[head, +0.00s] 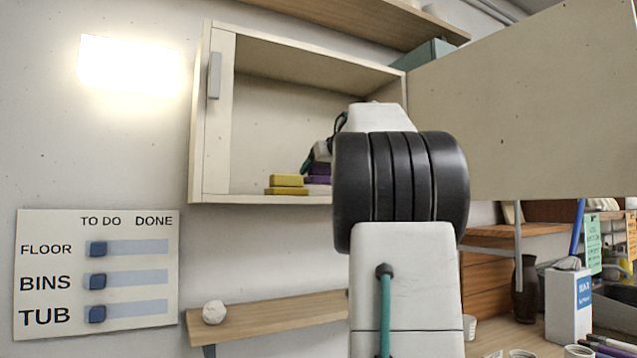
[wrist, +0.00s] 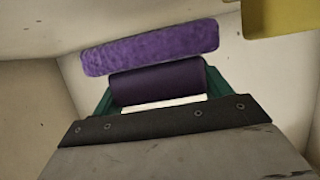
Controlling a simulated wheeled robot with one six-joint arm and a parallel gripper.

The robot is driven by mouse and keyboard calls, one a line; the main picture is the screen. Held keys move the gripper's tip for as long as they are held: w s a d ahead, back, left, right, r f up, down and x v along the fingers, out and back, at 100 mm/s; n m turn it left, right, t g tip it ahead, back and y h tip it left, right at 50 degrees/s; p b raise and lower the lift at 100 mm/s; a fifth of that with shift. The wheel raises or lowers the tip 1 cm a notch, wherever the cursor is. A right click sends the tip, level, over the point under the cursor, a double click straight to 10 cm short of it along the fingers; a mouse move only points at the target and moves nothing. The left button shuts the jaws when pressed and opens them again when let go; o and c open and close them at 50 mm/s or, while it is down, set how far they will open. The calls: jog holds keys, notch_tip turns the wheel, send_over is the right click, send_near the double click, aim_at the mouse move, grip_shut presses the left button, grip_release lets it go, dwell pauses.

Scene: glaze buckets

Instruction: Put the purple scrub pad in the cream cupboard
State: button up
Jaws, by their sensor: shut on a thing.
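The cream cupboard (head: 213,140) hangs on the wall with its door (head: 520,110) swung wide open to the right. My gripper (wrist: 158,82) is inside it, shut on the purple scrub pad (wrist: 150,52). In the wrist view the pad shows a lighter, rough purple part beyond a darker purple part between the green fingers. In the head view a bit of the pad (head: 317,180) shows low, near the cupboard floor, right of a yellow pad. My arm hides most of the gripper there. I cannot tell whether the pad touches the floor.
A yellow pad (head: 287,181) sits on the cupboard floor at the front; a yellow thing (wrist: 282,15) also shows at upper right in the wrist view. A wooden shelf (head: 270,318) with a white ball (head: 214,312) is below. The cupboard's left part is clear.

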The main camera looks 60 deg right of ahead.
aim_at(321, 181)
jog(key=shift+f, duration=1.7)
jog(key=o, duration=1.1)
jog(key=shift+f, duration=0.1)
jog(key=shift+s, duration=0.1)
jog(key=v, duration=1.2)
